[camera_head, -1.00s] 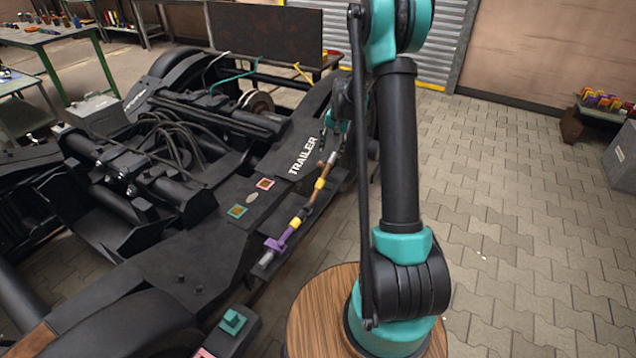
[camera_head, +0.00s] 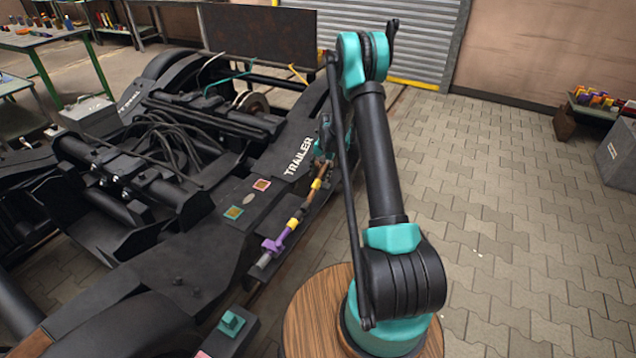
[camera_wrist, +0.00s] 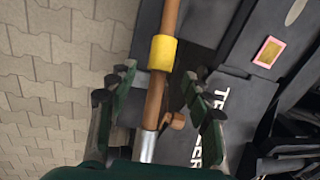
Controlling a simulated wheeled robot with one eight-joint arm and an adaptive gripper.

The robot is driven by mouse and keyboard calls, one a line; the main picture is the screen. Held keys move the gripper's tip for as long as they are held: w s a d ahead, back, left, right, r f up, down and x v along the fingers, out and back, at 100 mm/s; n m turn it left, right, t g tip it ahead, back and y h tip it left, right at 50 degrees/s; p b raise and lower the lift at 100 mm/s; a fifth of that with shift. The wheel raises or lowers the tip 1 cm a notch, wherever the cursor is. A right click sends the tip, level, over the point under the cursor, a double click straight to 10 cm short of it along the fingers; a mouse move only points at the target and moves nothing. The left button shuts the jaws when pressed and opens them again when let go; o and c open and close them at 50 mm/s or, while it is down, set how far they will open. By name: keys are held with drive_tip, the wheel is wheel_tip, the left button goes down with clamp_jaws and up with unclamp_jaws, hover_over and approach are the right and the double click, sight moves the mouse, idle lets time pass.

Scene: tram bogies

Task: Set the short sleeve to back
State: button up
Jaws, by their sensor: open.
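A rod lies along the side of the black bogie frame, with a purple piece (camera_head: 273,246) at its near end. Two yellow bands sit on it, one near the purple piece (camera_head: 293,223) and one farther along (camera_head: 316,184). The farther band also shows in the wrist view (camera_wrist: 162,52). Below it there are a copper-brown stretch (camera_wrist: 154,100) with a small side knob (camera_wrist: 176,121) and a silver stretch (camera_wrist: 147,146). I cannot tell which part is the short sleeve. My gripper (camera_wrist: 158,88) is open, its fingers on either side of the brown stretch, apparently not touching it.
A teal block (camera_head: 231,322) stands near the front. The paved floor (camera_head: 510,210) to the right is clear.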

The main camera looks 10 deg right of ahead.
sight(319, 178)
drive_tip(key=shift+w+a+f, duration=0.1)
drive_tip(key=shift+a+f, duration=0.1)
drive_tip(key=shift+f, duration=1.1)
drive_tip(key=shift+w+a+f, duration=0.1)
drive_tip(key=shift+a+f, duration=0.05)
drive_tip(key=shift+f, duration=1.1)
drive_tip(key=shift+c, duration=0.2)
clamp_jaws()
